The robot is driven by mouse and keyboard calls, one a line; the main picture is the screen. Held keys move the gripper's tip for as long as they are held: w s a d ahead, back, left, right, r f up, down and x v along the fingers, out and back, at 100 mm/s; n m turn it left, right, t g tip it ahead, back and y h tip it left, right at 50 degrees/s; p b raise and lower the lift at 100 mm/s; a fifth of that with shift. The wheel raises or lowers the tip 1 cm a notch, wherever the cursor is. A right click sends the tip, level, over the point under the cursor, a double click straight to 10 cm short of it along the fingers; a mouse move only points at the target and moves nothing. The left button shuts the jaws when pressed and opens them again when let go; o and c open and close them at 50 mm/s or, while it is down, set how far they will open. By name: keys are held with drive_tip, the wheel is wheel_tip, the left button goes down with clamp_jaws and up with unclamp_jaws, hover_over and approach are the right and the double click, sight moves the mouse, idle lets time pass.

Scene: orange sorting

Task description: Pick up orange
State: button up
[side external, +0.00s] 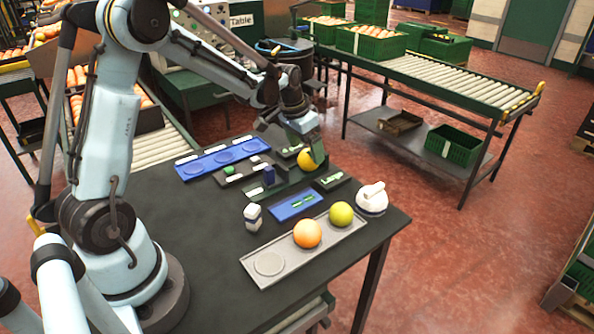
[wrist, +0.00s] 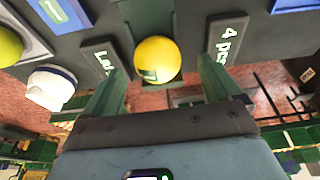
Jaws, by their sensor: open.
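A yellow-orange fruit (side external: 306,159) stands at the far side of the dark table, partly hidden by my gripper (side external: 313,148). In the wrist view the same fruit (wrist: 157,58) lies just beyond and between my two green fingers. My gripper (wrist: 160,78) is open, with a gap visible on each side of the fruit. A second, deeper orange fruit (side external: 307,233) and a yellow-green fruit (side external: 341,214) sit on a grey tray (side external: 270,283) at the near edge. The tray's left round spot is empty.
A white rounded device (side external: 371,200) stands right of the tray. A blue plate (side external: 295,206), a small white-and-blue bottle (side external: 252,216) and a blue tray (side external: 190,167) with round spots are on the table. Black label blocks flank the fruit. A roller conveyor (side external: 440,80) stands behind.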

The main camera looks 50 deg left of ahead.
sight(308, 151)
drive_tip(key=shift+x, duration=1.7)
drive_tip(key=shift+w+d, duration=0.1)
drive_tip(key=shift+d, duration=0.05)
drive_tip(key=shift+c, duration=0.3)
drive_tip(key=c, duration=1.1)
drive_tip(key=shift+r, duration=0.1)
